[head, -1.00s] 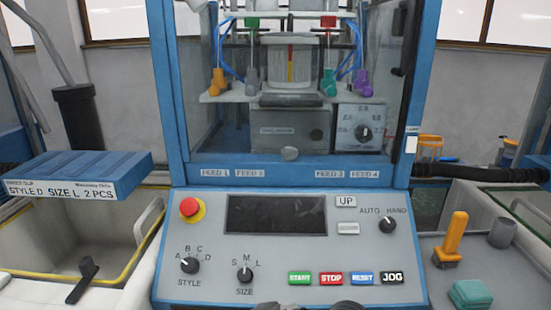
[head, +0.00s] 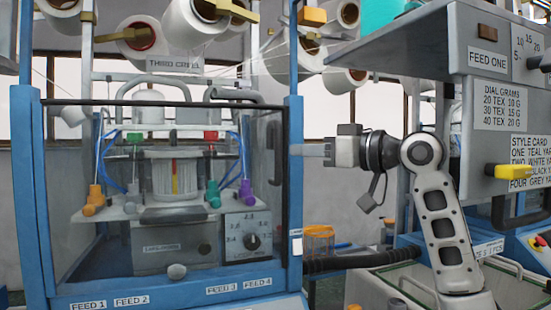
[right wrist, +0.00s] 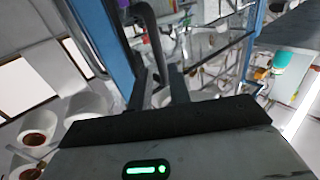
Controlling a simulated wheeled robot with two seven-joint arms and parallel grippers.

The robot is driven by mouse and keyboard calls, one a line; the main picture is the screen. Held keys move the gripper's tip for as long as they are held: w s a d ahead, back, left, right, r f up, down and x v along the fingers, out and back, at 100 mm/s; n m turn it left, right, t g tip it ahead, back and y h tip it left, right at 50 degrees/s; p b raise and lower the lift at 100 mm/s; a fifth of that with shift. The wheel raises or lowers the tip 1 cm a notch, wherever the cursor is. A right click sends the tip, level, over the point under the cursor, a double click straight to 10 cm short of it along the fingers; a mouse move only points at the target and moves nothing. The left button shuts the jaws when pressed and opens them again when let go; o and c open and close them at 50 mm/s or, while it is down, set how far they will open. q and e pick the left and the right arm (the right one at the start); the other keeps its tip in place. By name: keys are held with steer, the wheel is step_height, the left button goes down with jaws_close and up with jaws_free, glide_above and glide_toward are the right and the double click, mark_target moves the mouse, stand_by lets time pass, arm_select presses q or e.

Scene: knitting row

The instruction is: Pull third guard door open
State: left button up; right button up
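The third guard door (head: 110,150) is a clear, dark-framed panel on the front of the blue machine and looks shut. Its dark upright handle (head: 274,155) is near the right edge. My right gripper (head: 312,152) points left at handle height, just right of the blue post, which may hide its tips. In the right wrist view, its two dark fingers (right wrist: 160,88) stand apart. A grey curved bar (right wrist: 152,35), probably the handle, shows beyond and in line with the gap. I cannot tell whether it lies between the fingers. My left gripper is not in view.
The blue post (head: 296,200) stands beside the handle. A grey cabinet (head: 500,100) with a yellow handle (head: 515,171) is at the right. A black hose (head: 350,263) runs below my right arm.

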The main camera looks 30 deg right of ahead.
mark_target(281, 149)
steer(key=shift+w+a+r, duration=0.1)
steer(key=shift+w+r, duration=0.15)
steer(key=shift+r, duration=0.05)
steer(key=p+x, duration=0.1)
steer(key=x, duration=0.2)
steer(key=p+x, duration=0.1)
steer(key=x, duration=0.2)
steer(key=shift+w+f+p, duration=0.2)
steer(key=shift+w+p, duration=0.1)
steer(key=shift+p, duration=0.05)
jaws_close()
steer(key=shift+s, duration=0.15)
